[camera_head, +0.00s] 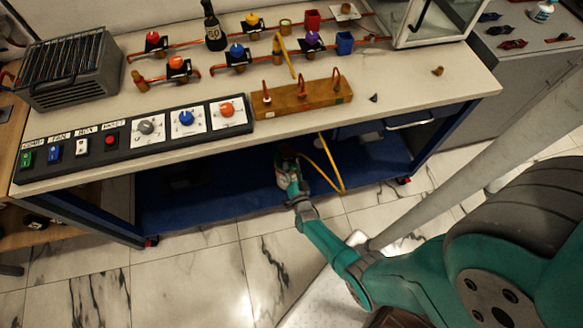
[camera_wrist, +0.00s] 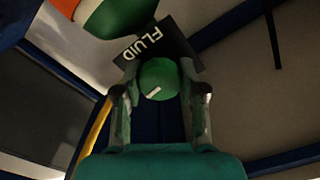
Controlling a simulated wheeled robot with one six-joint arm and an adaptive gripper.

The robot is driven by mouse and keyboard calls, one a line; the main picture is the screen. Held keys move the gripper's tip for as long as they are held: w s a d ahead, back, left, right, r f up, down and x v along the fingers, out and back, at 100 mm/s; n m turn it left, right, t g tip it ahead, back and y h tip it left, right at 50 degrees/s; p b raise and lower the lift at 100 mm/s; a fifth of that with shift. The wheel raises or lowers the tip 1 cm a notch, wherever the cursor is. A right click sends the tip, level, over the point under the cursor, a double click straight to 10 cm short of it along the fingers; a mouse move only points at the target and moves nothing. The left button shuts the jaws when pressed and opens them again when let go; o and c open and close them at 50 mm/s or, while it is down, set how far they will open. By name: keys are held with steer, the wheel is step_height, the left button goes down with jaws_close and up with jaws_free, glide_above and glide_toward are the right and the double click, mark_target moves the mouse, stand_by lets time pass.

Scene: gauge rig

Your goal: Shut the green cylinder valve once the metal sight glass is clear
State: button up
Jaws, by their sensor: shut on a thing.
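My gripper (camera_head: 292,184) reaches under the front edge of the bench, above the blue lower shelf. In the wrist view, the round green cylinder valve (camera_wrist: 159,76) sits between my two fingers (camera_wrist: 160,92), which are closed on its sides. A pale pointer mark shows on its face. Behind it are a black label reading FLUID (camera_wrist: 157,46) and a green, white and orange cylinder (camera_wrist: 112,16). In the head view the cylinder (camera_head: 285,158) is small and partly hidden by my gripper. I cannot pick out the metal sight glass with certainty or tell whether it is clear.
A yellow hose (camera_head: 334,166) loops beside my gripper. The bench top (camera_head: 410,95) above carries pipes with coloured knobs, a wooden block (camera_head: 300,98) with hooks and a black control panel (camera_head: 80,155). The bench's front edge overhangs my gripper. Tiled floor (camera_head: 200,275) lies in front.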

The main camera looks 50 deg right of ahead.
steer(key=shift+m, duration=0.9)
steer(key=o, duration=1.1)
steer(key=shift+o, duration=0.2)
steer(key=v, duration=1.2)
